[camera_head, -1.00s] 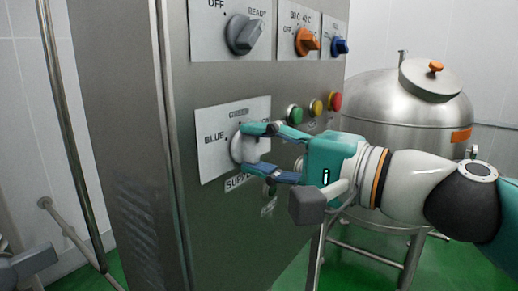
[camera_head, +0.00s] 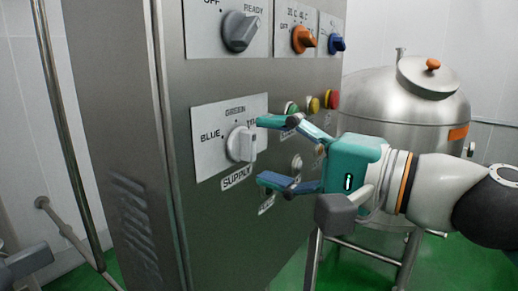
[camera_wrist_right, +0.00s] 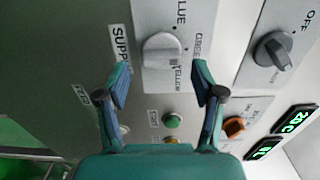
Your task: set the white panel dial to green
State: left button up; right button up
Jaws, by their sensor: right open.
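The white panel dial (camera_head: 241,144) sits on a white plate (camera_head: 208,165) on the steel cabinet front. Its plate reads BLUE at the left, GREEN at the top and a partly hidden YELLOW at the right. My left gripper does not show.
Above are a grey dial (camera_head: 241,31), an orange dial (camera_head: 303,39) and a blue dial (camera_head: 337,43). Green, yellow (camera_head: 313,104) and red (camera_head: 332,99) buttons sit behind my upper finger. A steel tank (camera_head: 405,105) stands right of the cabinet.

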jog(key=v, duration=0.9)
jog(key=shift+d, duration=0.15)
jog(key=shift+s+f, duration=0.1)
